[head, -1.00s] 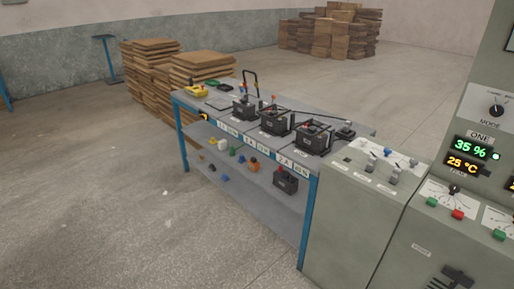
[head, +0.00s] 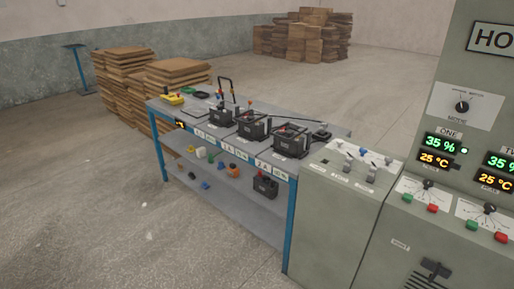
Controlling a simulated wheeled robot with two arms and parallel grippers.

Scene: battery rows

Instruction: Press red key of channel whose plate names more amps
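A grey-green control cabinet fills the right side. Channel ONE has a display (head: 440,143) reading 35 % and 25 °C, with a knob, a green key (head: 407,197) and a red key (head: 433,208) below it. A second channel display (head: 499,162), starting "TW", is cut by the right edge. Below it are a green key (head: 470,226) and a red key (head: 501,237). Small plates (head: 488,181) under the displays are too small to read. Neither of my grippers is in view.
A blue-legged bench (head: 291,230) holds several dark batteries (head: 252,127); labels line its front edge. A lower cabinet (head: 318,216) with small switches stands between bench and panel. Wooden stacks (head: 175,77) are behind. Floor at left is clear.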

